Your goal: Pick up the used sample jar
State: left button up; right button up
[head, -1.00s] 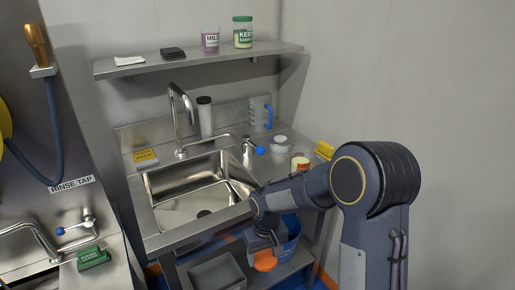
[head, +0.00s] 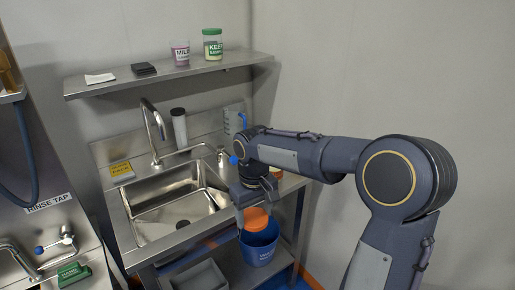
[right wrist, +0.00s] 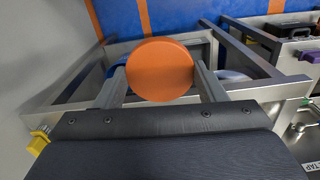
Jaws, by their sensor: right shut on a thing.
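My right gripper (head: 254,203) is shut on a round orange thing (head: 256,219), which looks like the lid end of the used sample jar. In the right wrist view the orange disc (right wrist: 159,69) sits between the two fingers and hides whatever is under it. My left gripper is not in view.
The steel sink (head: 178,205) with its tap (head: 155,130) is left of my right gripper. A jar with a reddish band (head: 277,172) stands behind my wrist on the counter. A wall shelf (head: 170,75) holds a pink cup and a green-lidded jar. A grey tray (head: 200,276) is below.

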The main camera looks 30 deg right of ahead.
aim_at(279, 173)
jog(key=i+l, duration=0.5)
jog(key=l, duration=0.15)
jog(key=i+l, duration=0.5)
jog(key=l, duration=0.2)
